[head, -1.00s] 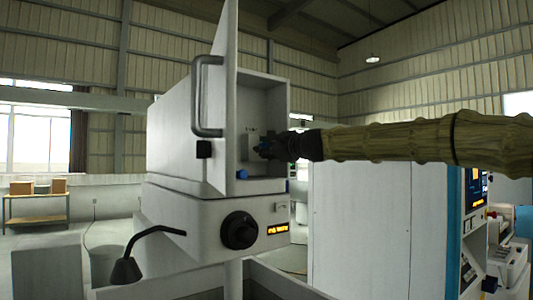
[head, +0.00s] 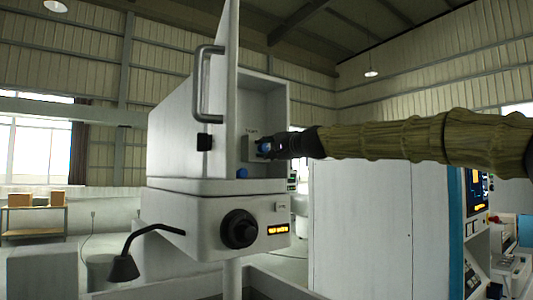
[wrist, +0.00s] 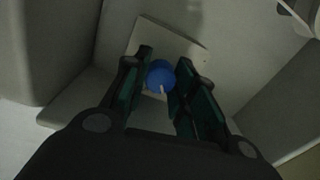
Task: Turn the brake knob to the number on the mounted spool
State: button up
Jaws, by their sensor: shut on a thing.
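The brake knob (wrist: 160,75) is a round blue knob with a short white pointer mark, on a pale plate (wrist: 190,50) in the wrist view. The mark points toward the lower part of that picture. My gripper (wrist: 163,62) is shut on the knob, one dark finger on each side. In the head view my gripper (head: 276,146) reaches from the right into the open white cabinet (head: 273,82), and the knob (head: 264,147) shows blue at its tips. The scale near the knob is too small to read. I cannot make out the mounted spool or its number.
The cabinet's open door (head: 230,60) with a grey handle (head: 207,85) stands left of my gripper. A small blue part (head: 242,173) sits below the knob. A large black knob (head: 239,229) and an orange display (head: 278,229) are on the box underneath.

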jog(key=shift+f+n, duration=0.1)
jog(key=shift+n, duration=0.3)
jog(key=o, duration=1.1)
jog(key=shift+d, duration=0.1)
jog(key=shift+c, duration=0.2)
jog(key=v, duration=1.2)
jog(key=shift+d, duration=0.15)
